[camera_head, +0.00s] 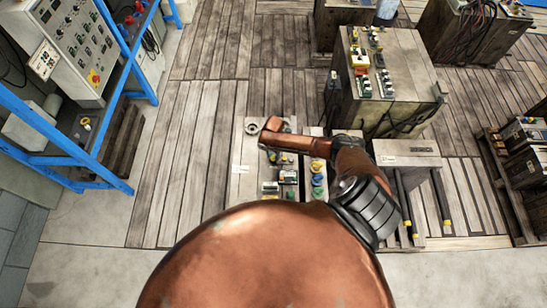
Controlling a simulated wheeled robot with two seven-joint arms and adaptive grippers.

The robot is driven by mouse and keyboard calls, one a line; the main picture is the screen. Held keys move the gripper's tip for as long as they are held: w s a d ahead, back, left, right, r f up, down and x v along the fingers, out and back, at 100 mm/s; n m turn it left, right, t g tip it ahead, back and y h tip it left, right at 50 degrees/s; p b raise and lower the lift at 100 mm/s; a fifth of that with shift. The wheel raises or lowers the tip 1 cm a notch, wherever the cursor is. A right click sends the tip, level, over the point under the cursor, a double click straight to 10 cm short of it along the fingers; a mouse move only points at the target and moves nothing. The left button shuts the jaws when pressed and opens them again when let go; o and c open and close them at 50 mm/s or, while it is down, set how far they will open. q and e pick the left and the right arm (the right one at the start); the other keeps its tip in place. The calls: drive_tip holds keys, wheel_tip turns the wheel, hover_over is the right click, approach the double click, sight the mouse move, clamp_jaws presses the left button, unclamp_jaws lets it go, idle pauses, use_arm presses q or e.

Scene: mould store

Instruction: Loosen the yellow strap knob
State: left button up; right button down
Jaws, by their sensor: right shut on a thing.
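My right arm, copper with a black joint, reaches over the narrow bench (243,185) in the middle. My right gripper (283,158) is small and dark, mostly hidden under the copper wrist. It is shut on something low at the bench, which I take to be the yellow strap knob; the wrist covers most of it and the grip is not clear. A separate yellow piece (318,166) shows just right of the wrist, above blue and green pieces in a row. My left gripper is not in view.
A blue frame (75,150) with a control panel (75,45) stands at left. A wooden block bench with devices (400,85) stands behind at right. A grey-topped stand (405,152) is right of my arm. Pallets line the right edge. Plank floor left of the bench is clear.

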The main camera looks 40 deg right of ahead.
sight(273, 158)
drive_tip(key=shift+s+f+n, duration=0.1)
drive_tip(key=shift+n, duration=0.8)
drive_tip(key=shift+b, duration=0.3)
drive_tip(key=c, duration=2)
unclamp_jaws()
drive_tip(key=o, duration=0.3)
drive_tip(key=shift+o, duration=0.2)
wheel_tip(273, 158, up, 12)
